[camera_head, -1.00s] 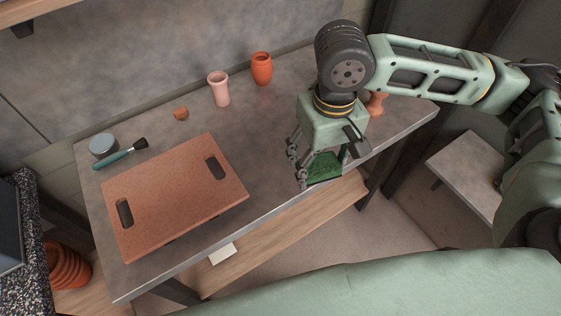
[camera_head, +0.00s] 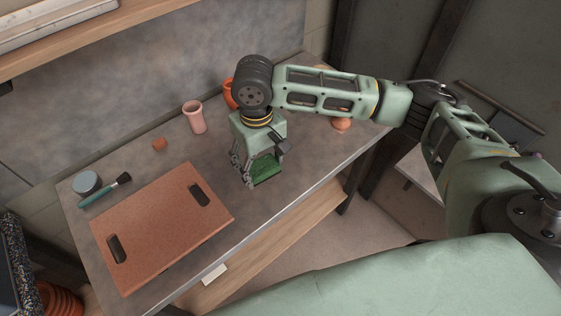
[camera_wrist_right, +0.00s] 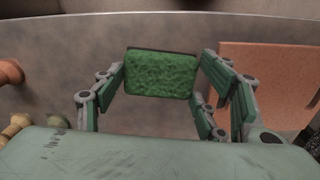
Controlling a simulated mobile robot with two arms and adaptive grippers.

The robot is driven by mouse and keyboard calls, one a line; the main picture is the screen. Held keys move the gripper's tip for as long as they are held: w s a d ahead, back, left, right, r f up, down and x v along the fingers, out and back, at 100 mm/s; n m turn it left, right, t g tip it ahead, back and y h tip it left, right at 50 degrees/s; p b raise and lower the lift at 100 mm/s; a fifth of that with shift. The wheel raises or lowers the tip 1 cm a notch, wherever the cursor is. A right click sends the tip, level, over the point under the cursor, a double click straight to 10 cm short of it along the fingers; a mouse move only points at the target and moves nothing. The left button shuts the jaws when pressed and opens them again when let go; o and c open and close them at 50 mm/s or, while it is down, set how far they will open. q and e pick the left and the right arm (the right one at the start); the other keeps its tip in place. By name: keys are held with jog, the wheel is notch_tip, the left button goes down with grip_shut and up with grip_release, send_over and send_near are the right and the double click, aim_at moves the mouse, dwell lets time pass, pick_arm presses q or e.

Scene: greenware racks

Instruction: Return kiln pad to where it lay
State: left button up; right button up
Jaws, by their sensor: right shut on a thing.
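The kiln pad, a green rough-textured block with a dark edge, is in my right gripper (camera_head: 256,178). The pad (camera_head: 266,169) shows between the fingers in the head view, over the bare table right of the terracotta board. In the right wrist view the pad (camera_wrist_right: 161,75) sits between the fingertips, held from both sides. I cannot tell how far its underside is from the tabletop. My left gripper is in neither view.
The terracotta board (camera_head: 160,230) with two slots lies on the grey table (camera_head: 310,165). A brush (camera_head: 105,190), a grey tin (camera_head: 86,182), a small clay piece (camera_head: 159,144), a pink cup (camera_head: 195,117), an orange vase (camera_head: 229,93) and another clay vessel (camera_head: 341,124) stand around it.

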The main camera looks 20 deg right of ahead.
pick_arm(q)
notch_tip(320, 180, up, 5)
jog(key=p, duration=0.3)
pick_arm(e)
jog(key=shift+n, duration=0.6)
jog(key=w+f, duration=0.1)
jog(key=a+f, duration=0.1)
jog(key=w+f, duration=0.1)
jog(key=f, duration=0.1)
jog(key=shift+w+a+f, duration=0.1)
jog(key=shift+w+a, duration=0.25)
jog(key=shift+a, duration=0.05)
pick_arm(q)
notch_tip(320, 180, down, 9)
jog(key=b, duration=0.8)
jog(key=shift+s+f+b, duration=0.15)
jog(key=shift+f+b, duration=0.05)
jog(key=shift+b, duration=0.15)
pick_arm(e)
notch_tip(320, 180, down, 8)
jog(key=shift+w+r, duration=0.1)
jog(key=shift+r, duration=0.05)
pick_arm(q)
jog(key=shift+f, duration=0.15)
pick_arm(e)
jog(key=shift+f, duration=0.55)
jog(key=o, duration=1.2)
